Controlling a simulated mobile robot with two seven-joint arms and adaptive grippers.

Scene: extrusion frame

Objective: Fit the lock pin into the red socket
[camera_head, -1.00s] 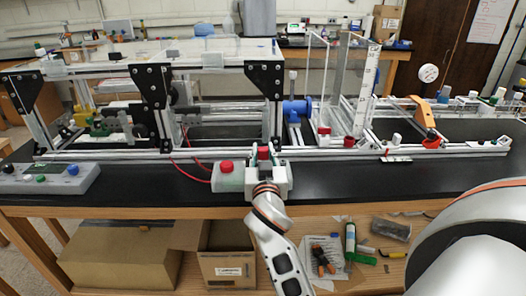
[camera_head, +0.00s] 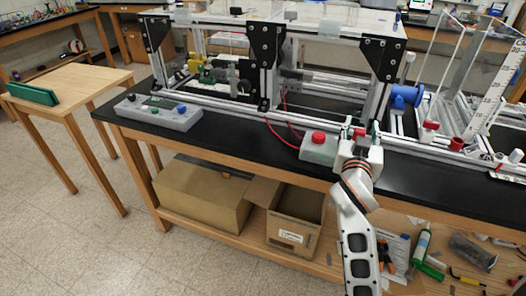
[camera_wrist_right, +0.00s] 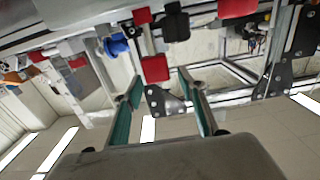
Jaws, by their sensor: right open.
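My right gripper (camera_head: 362,134) is at the front rail of the extrusion frame (camera_head: 265,107), just right of a pale box with a red button (camera_head: 318,137). In the right wrist view its green-lined fingers (camera_wrist_right: 160,95) are spread apart. A red block (camera_wrist_right: 155,68) appears beyond and between them, with no visible grip on it. Other red pieces (camera_wrist_right: 238,8) show along the rail. Several red parts are in view, including a dark red round one (camera_head: 457,144) at right; I cannot tell which is the socket. I cannot clearly identify the lock pin. My left gripper is out of view.
A grey button panel (camera_head: 158,112) lies on the black bench left of my arm. Red cables (camera_head: 280,135) loop in front of the frame. A blue fitting (camera_head: 404,96) and clear upright plates are at right. A wooden side table (camera_head: 80,84) holds a green object (camera_head: 32,94).

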